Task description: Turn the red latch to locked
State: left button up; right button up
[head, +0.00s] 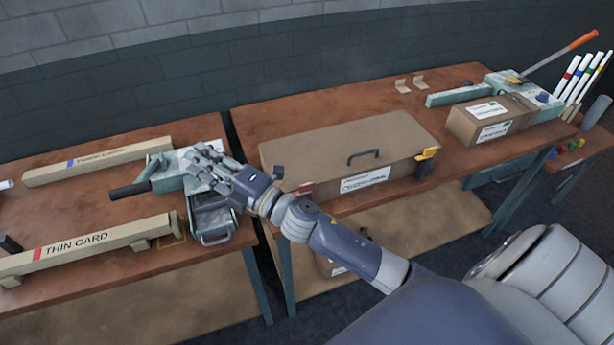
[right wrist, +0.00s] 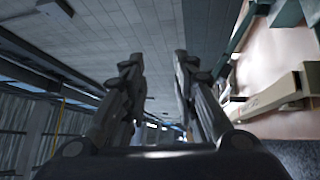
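A small red piece, which looks like the red latch (head: 305,188), shows at the front left of a large brown lidded box (head: 325,150) in the head view. My right arm passes in front of it and hides part of it, so I cannot tell its turn position. My right gripper (head: 200,162) is to the left of the latch and apart from it, over the left table's grey-green device. In the right wrist view its two fingers (right wrist: 160,62) are spread with nothing between them. My left gripper is not in view.
The box has a dark handle (head: 363,154) and a yellow-and-black fitting (head: 427,158) at its right. A beam marked THIN CARD (head: 85,242) and a metal tray (head: 213,222) are on the left table. A smaller carton (head: 480,122) stands right. A gap separates the tables.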

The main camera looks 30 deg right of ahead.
jog(key=s+a+r+n+g+y, duration=0.2)
jog(key=a+r+n+g+y, duration=0.4)
jog(key=n, duration=0.6)
jog(key=n+g+h+p, duration=0.3)
jog(key=n+g+h, duration=0.9)
jog(key=n+h, duration=0.35)
send_over(307, 184)
notch_tip(307, 184, down, 8)
jog(key=shift+n, duration=0.35)
notch_tip(307, 184, down, 10)
jog(key=p, duration=0.3)
jog(key=shift+r, duration=0.25)
jog(key=shift+f, duration=0.45)
